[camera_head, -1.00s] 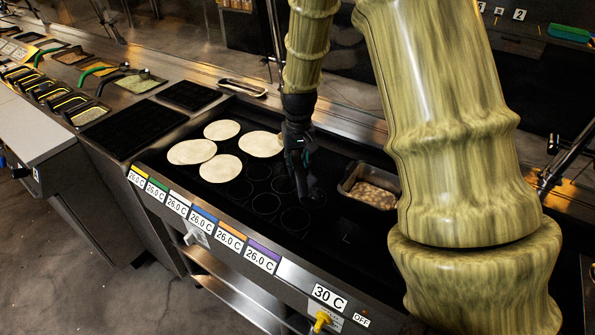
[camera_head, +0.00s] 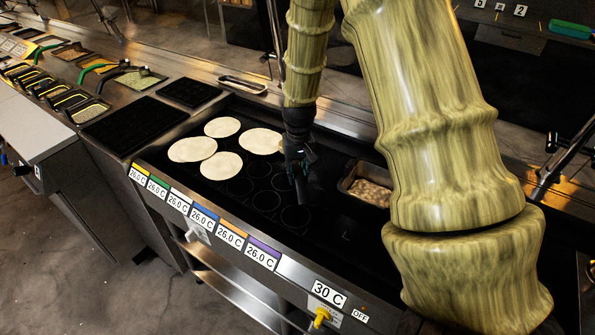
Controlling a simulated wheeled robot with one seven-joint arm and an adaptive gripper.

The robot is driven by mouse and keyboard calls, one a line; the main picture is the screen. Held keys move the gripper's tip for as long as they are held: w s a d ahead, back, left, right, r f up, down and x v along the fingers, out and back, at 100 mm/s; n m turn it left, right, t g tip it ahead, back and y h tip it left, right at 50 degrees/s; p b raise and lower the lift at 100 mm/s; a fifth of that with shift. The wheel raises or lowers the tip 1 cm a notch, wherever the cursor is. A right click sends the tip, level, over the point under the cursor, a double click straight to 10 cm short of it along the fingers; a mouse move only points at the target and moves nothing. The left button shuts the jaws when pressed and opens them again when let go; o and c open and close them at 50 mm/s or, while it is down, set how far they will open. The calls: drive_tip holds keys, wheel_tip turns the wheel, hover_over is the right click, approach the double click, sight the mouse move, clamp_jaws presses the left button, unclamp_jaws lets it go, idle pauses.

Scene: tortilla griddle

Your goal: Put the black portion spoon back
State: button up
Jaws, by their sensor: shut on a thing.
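My gripper (camera_head: 297,165) is over the right part of the black griddle (camera_head: 335,215), just right of the tortillas. It is shut on a dark thing, which I take to be the black portion spoon (camera_head: 302,191). This hangs down below the fingers over the printed circles. Its shape is hard to make out against the black surface, and I cannot tell whether it touches the griddle.
Several tortillas (camera_head: 222,165) lie on the griddle's left part. A metal pan of beans (camera_head: 370,192) stands right of my gripper. Topping containers (camera_head: 140,82) with green and black handles stand far left.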

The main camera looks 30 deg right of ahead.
drive_tip(key=o, duration=1)
drive_tip(key=shift+r, duration=0.1)
wheel_tip(320, 180, up, 13)
drive_tip(key=b, duration=0.2)
drive_tip(key=shift+s, duration=0.3)
drive_tip(key=shift+a, duration=0.1)
